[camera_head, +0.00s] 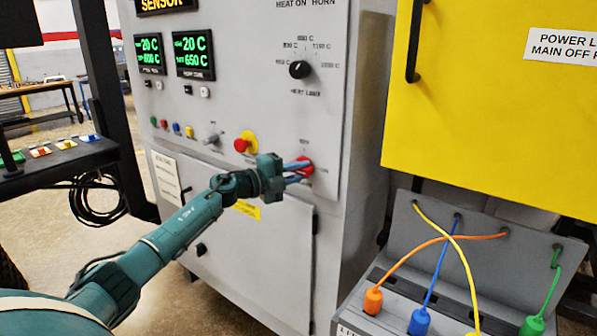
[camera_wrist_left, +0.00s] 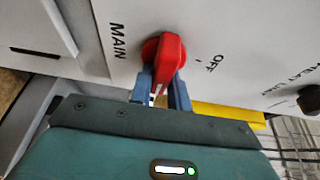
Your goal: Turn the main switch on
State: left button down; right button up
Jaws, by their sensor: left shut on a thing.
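The main switch (camera_head: 306,166) is a red rotary knob low on the right side of the grey furnace panel. My left gripper (camera_head: 297,173) is at it, with its blue-grey fingers on either side of the knob. In the left wrist view the red knob (camera_wrist_left: 167,62) stands between the two fingertips (camera_wrist_left: 165,88), and they are shut on it. The labels "MAIN" and "OFF" show beside the knob there. The fingers and the gripper body hide part of the knob in the head view. My right gripper is not in view.
A red emergency button on a yellow base (camera_head: 244,142) sits left of the switch. A black heat dial (camera_head: 299,69) is above. A yellow cabinet (camera_head: 480,110) and a grey box with coloured cables (camera_head: 440,260) stand on the right. A black shelf (camera_head: 60,165) is at left.

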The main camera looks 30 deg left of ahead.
pick_arm(q)
jog(key=c, duration=1.3)
grip_release()
jog(key=shift+b+v, duration=1.85)
jog(key=shift+v, duration=4.7)
jog(key=shift+d+f, duration=0.1)
